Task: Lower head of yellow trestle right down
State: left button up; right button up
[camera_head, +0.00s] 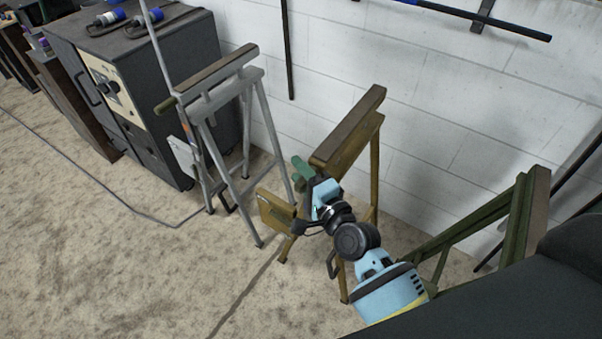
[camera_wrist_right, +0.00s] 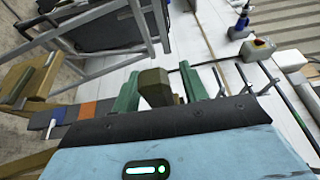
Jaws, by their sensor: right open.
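The yellow trestle (camera_head: 347,148) stands in the middle of the head view, close to the white wall. Its head carries a dark brown top bar (camera_head: 352,122), and a yellow plate (camera_head: 274,213) sits lower on its left side. My right gripper (camera_head: 303,172) is at the near left end of the trestle's head. In the right wrist view my gripper (camera_wrist_right: 158,90) has its two green fingers apart, with an olive-brown block-shaped part (camera_wrist_right: 155,86) between them. I cannot tell whether the fingers touch it. My arm hides part of the trestle's legs. My left gripper is not in view.
A grey trestle (camera_head: 218,88) stands to the left, and a green trestle (camera_head: 519,225) to the right. A dark cabinet (camera_head: 140,75) is at the back left. A cable (camera_head: 85,170) runs over the floor. The floor at front left is clear.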

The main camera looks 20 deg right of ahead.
jog(key=shift+c, duration=0.4)
grip_shut()
notch_tip(320, 180, down, 6)
jog(key=b, duration=0.3)
jog(key=shift+s+r, duration=0.1)
jog(key=shift+o, duration=0.4)
grip_release()
jog(key=shift+r, duration=0.1)
